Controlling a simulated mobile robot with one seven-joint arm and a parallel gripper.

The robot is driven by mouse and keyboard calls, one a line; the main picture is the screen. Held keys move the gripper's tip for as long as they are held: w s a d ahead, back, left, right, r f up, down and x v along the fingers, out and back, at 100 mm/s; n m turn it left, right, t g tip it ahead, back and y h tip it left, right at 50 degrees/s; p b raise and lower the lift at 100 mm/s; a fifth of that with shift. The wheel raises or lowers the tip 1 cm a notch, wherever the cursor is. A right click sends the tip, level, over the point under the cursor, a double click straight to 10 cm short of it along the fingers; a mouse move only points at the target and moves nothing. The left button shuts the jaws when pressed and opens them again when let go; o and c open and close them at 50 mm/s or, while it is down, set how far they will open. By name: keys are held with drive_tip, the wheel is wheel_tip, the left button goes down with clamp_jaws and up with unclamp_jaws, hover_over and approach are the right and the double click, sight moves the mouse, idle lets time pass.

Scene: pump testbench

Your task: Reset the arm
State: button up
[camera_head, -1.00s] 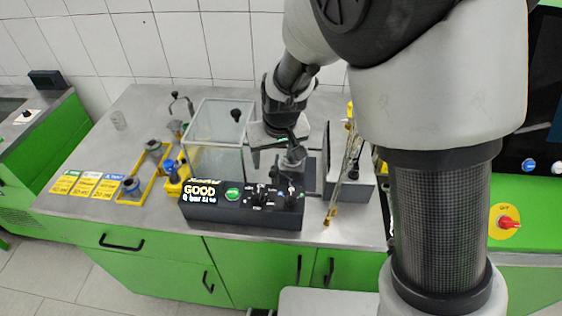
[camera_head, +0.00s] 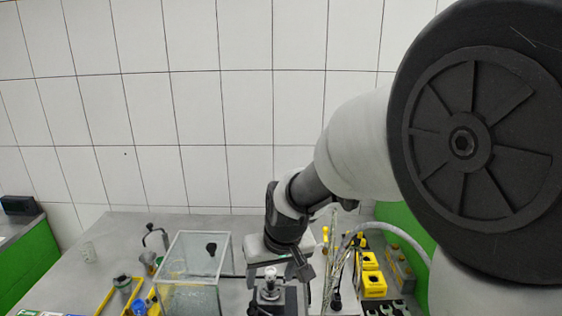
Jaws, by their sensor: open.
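My arm comes in from the right and fills much of the right side of the head view. My gripper (camera_head: 283,264) hangs from its end, pointing down, with its fingers apart. It is above a small metal pump part (camera_head: 270,281) on the dark testbench (camera_head: 268,303). No object shows between the fingers, though from this angle I cannot tell whether they touch the part below. The clear box (camera_head: 193,275) of the testbench stands just left of my gripper.
A metal worktop (camera_head: 222,222) runs along a white tiled wall. Yellow bins (camera_head: 372,284) and a rack with thin cables (camera_head: 340,262) stand right of my gripper. Open air lies above the worktop.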

drive_tip(key=s+d+r+m+t+h, duration=0.1)
drive_tip(key=s+d+r, duration=0.5)
drive_tip(key=s+d, duration=0.2)
drive_tip(key=s+d+r+m+t, duration=0.1)
drive_tip(key=s+d+r+m, duration=0.1)
drive_tip(key=s+d+r, duration=0.4)
drive_tip(key=s+d, duration=0.2)
drive_tip(key=s, duration=0.2)
drive_tip(key=shift+d+r+m+h, duration=0.3)
drive_tip(key=shift+d+r+h, duration=0.05)
drive_tip(key=shift+h, duration=0.05)
